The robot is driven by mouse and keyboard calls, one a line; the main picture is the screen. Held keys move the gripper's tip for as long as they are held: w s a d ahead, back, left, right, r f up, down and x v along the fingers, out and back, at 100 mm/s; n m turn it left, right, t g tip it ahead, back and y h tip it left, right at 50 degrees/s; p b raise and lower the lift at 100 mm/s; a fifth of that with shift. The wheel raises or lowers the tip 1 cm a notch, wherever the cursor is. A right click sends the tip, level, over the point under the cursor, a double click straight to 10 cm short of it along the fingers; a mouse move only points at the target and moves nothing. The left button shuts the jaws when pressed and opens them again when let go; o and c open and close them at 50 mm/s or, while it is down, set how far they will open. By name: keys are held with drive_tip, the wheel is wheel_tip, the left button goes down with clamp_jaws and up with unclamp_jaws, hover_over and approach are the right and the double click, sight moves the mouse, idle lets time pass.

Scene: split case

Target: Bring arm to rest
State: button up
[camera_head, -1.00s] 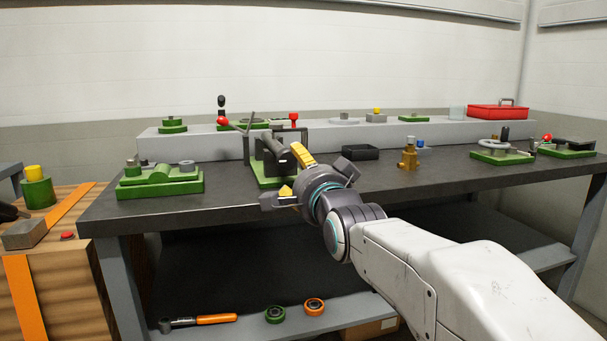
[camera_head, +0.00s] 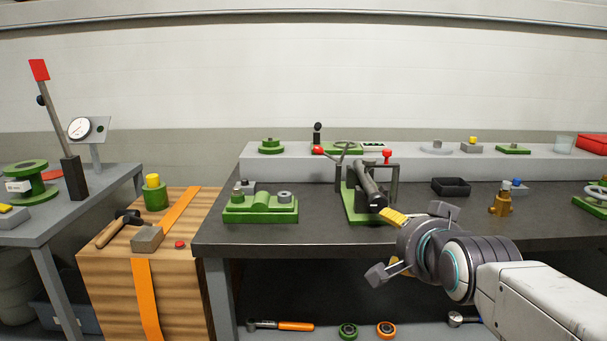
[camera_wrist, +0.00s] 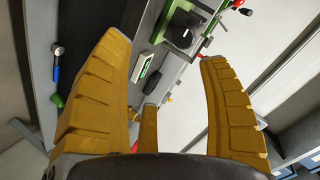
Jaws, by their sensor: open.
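My gripper (camera_head: 389,244) is in front of the dark workbench (camera_head: 225,234), at the near edge, with its yellow-padded fingers spread apart and nothing between them. A green fixture with a dark cylinder (camera_head: 369,188) stands on the bench just behind my gripper in the head view. It also appears beyond the fingertips in the wrist view (camera_wrist: 184,32), apart from them.
A green block fixture (camera_head: 260,208) stands left on the bench. A black tray (camera_head: 451,187) and a brass fitting (camera_head: 501,203) stand right. A wooden crate (camera_head: 110,278) with a hammer (camera_head: 118,228) and a grey side table (camera_head: 110,190) lie left. The bench front between fixtures is clear.

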drive_tip(key=s+r+n+g+p, duration=0.4)
drive_tip(key=s+n+g+p, duration=0.1)
drive_tip(key=s+p, duration=0.7)
drive_tip(key=s+r+n+g+p, duration=0.4)
drive_tip(key=s+r+n+p, duration=0.1)
drive_tip(key=s+p, duration=0.8)
drive_tip(key=shift+a+g+p, duration=0.15)
drive_tip(key=shift+g+p, duration=0.25)
drive_tip(key=shift+p, duration=0.15)
idle(1.5)
